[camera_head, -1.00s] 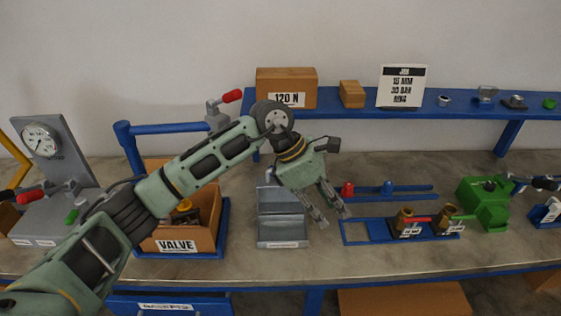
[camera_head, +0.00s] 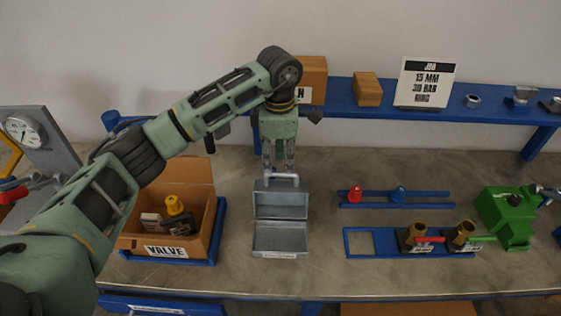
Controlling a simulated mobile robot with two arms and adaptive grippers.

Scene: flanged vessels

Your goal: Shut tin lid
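The grey metal tin (camera_head: 280,240) stands on the bench in the middle of the head view. Its lid (camera_head: 281,205) is open, standing up at the back of the tin, with a pale handle (camera_head: 283,177) at its top edge. My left gripper (camera_head: 279,172) points down at the lid's top, with its two fingers apart. The fingertips are close to the handle; I cannot tell whether they touch it. My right gripper is not in view.
A blue rack (camera_head: 360,243) with brass fittings is to the right, with a green vise (camera_head: 505,215) beyond. A blue shelf (camera_head: 380,112) runs behind. Bare bench separates tin and rack.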

